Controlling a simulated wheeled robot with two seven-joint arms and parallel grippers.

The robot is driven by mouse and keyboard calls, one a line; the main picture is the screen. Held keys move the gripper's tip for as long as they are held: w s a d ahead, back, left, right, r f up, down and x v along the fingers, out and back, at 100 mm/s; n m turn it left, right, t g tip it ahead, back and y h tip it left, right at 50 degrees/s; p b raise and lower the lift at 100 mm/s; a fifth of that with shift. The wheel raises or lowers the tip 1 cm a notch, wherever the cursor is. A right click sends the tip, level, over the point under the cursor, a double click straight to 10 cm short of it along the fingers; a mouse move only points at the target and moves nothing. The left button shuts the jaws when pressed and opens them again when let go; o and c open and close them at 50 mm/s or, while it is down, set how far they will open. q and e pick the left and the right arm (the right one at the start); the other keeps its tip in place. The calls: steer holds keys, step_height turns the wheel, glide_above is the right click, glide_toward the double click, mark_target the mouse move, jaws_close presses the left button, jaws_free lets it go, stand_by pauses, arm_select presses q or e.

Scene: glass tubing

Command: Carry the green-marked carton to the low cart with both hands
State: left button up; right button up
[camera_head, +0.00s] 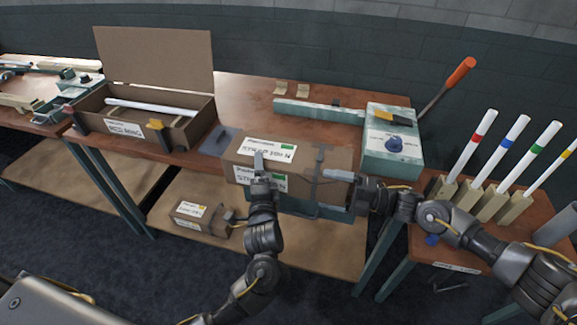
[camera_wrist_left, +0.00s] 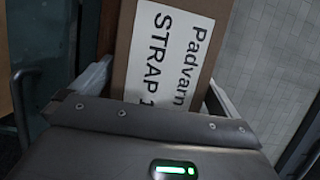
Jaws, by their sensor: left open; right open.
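The green-marked carton (camera_head: 299,160) is a brown box at the front edge of the wooden table. It has white labels with green patches and a grey strap-like band. My left gripper (camera_head: 259,163) is open at the label on its left part. In the left wrist view the carton (camera_wrist_left: 123,45), lettered "STRAP", stands between the fingers; whether they touch it is unclear. My right gripper (camera_head: 338,177) is open at the carton's right end; contact there is unclear. I cannot pick out the low cart for certain.
A teal box (camera_head: 392,160) with a blue knob stands right of the carton. An open carton (camera_head: 195,127) holds tubes at left. A smaller carton (camera_head: 190,214) sits on the lower shelf. Colour-banded tubes stand in blocks on a small right-hand table (camera_head: 435,240).

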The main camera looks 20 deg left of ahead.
arm_select(q)
steer(key=shift+w+a, duration=0.1)
steer(key=shift+w, duration=0.15)
arm_select(e)
steer(key=shift+a, duration=0.3)
arm_select(q)
steer(key=c, duration=1.7)
arm_select(e)
steer(key=c, duration=1.7)
